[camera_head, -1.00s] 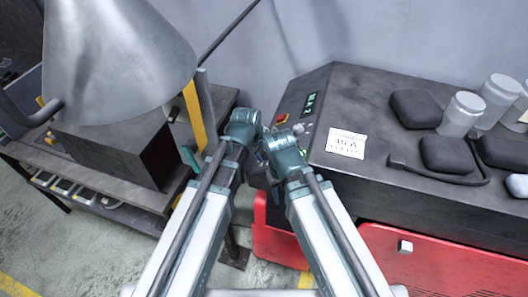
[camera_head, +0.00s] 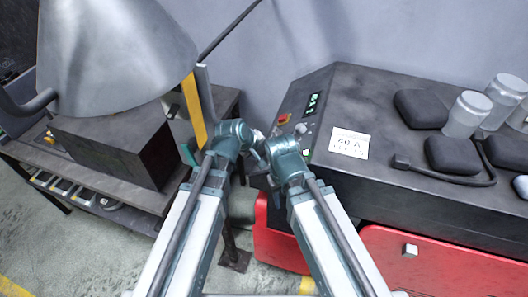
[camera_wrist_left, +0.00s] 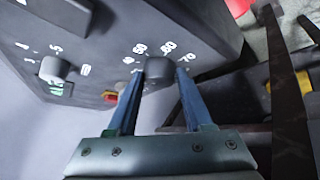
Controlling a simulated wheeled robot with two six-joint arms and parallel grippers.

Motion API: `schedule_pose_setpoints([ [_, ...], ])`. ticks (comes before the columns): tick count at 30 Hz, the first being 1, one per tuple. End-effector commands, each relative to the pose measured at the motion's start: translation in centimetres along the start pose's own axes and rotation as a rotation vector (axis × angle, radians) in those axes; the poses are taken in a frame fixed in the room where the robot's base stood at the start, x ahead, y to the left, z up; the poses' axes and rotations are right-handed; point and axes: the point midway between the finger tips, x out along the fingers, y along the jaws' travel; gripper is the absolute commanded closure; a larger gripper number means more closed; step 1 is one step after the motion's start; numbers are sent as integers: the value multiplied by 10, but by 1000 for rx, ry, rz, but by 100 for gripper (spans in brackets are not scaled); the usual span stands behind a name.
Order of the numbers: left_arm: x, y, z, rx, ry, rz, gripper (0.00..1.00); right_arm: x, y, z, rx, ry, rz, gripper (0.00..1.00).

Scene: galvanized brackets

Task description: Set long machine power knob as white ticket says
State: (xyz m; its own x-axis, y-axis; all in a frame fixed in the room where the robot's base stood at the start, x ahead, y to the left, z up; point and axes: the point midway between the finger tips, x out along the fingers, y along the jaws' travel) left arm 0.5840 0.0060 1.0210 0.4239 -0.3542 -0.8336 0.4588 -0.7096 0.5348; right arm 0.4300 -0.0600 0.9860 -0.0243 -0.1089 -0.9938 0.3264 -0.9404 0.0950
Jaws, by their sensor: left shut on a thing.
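The long dark machine (camera_head: 385,95) stands at the right with a sloped control panel at its left end. The white ticket (camera_head: 349,143) on its top reads 40 A, with smaller unreadable print below. In the left wrist view my left gripper (camera_wrist_left: 158,76) is shut on a dark round knob (camera_wrist_left: 160,67), one finger on each side, with white numbers around it. The knob's pointer cannot be made out. In the head view the gripped knob and my left fingertips are hidden by my wrists. My right wrist (camera_head: 284,150) is close beside the panel; its fingers cannot be made out.
A second knob (camera_wrist_left: 55,69) sits on the same panel, near a green display (camera_head: 312,104) and a red button (camera_head: 284,118). Dark pads and grey-lidded jars (camera_head: 467,112) stand on the machine. A lamp shade (camera_head: 115,55) and a workbench (camera_head: 90,190) are at the left.

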Motion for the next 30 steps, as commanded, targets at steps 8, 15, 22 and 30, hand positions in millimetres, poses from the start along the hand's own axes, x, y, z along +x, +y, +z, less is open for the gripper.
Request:
schedule_pose_setpoints([
  [8, 0, 0, 0, -2, -2, -1, 31, 0, 0, 0, 0, 0, 0, 50],
  [15, 0, 0, 0, -1, -1, -1, 19, 0, 0, 0, 0, 0, 0, 50],
  [22, -4, 0, 0, -2, 0, -1, 19, -4, 0, 0, 0, 0, 0, 50],
  [30, -32, 2, 0, -2, 0, -1, 19, -27, 3, 2, -1, 0, 0, 50],
])
